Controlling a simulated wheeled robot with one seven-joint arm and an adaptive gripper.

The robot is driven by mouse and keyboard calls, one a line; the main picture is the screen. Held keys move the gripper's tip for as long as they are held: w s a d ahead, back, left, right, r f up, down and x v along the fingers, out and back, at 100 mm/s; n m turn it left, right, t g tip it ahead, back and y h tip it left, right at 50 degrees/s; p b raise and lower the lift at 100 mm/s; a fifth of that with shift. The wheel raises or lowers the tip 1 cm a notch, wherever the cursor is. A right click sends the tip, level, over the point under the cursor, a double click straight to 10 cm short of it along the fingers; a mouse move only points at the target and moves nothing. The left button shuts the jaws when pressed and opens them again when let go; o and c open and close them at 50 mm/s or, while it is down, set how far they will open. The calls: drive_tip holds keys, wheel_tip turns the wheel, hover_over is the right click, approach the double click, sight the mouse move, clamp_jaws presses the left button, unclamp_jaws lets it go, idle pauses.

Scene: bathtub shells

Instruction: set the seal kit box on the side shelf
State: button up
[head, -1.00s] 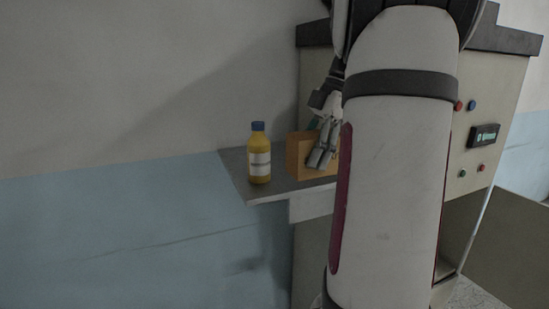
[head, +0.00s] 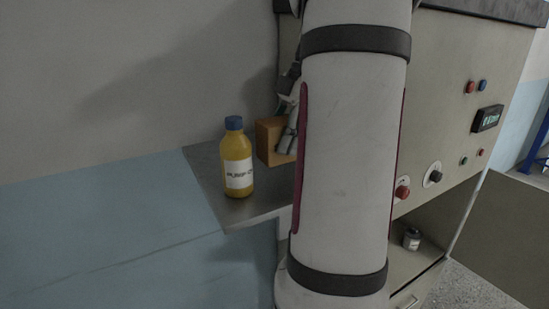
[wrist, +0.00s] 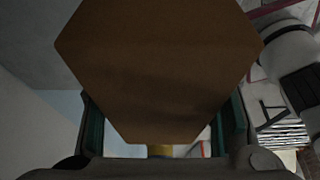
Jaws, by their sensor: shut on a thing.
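The seal kit box (head: 268,142), plain orange-brown, shows at the side shelf, its right part hidden by my gripper and arm. My gripper (head: 289,137) is shut on the box. In the wrist view the box (wrist: 155,70) fills the middle, between the teal-padded fingers. The grey side shelf (head: 206,168) juts from the machine's left side; the box is over its rear part. I cannot tell whether the box's underside touches the shelf.
A yellow bottle (head: 237,160) with a blue cap stands on the shelf, left and in front of the box. The machine (head: 450,75) with buttons and a display rises at right. A small jar (head: 411,239) sits in its lower recess.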

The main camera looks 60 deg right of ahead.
drive_tip(key=shift+f, duration=2.8)
drive_tip(key=o, duration=1.4)
drive_tip(key=shift+f, duration=0.1)
drive_tip(key=v, duration=0.7)
drive_tip(key=shift+r, duration=0.3)
